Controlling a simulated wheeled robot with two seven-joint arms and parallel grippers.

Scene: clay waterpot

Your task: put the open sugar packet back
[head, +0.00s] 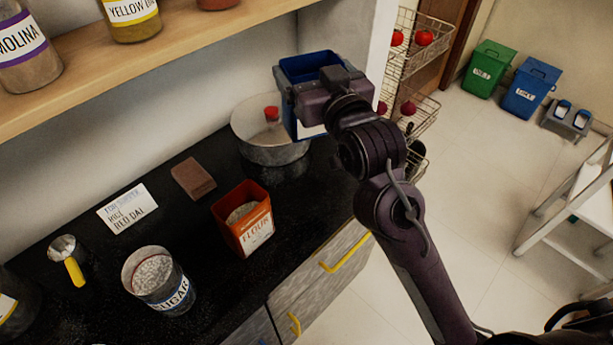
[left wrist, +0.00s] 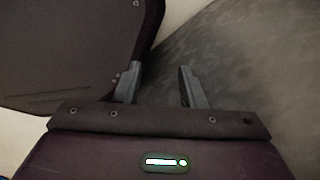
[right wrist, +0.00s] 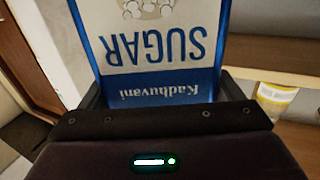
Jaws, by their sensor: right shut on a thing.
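The blue and white sugar packet (head: 308,66) is up in the air over the counter in the head view, its open top showing a dark blue inside. In the right wrist view the packet (right wrist: 155,45) reads SUGAR upside down and fills the space between the fingers. My right gripper (head: 305,98) is shut on it, with the gripper body on its right side. The packet's contents cannot be seen. My left gripper (left wrist: 160,88) shows only in the left wrist view; its fingers are apart with nothing between them.
A wooden shelf (head: 180,48) holds jars above.

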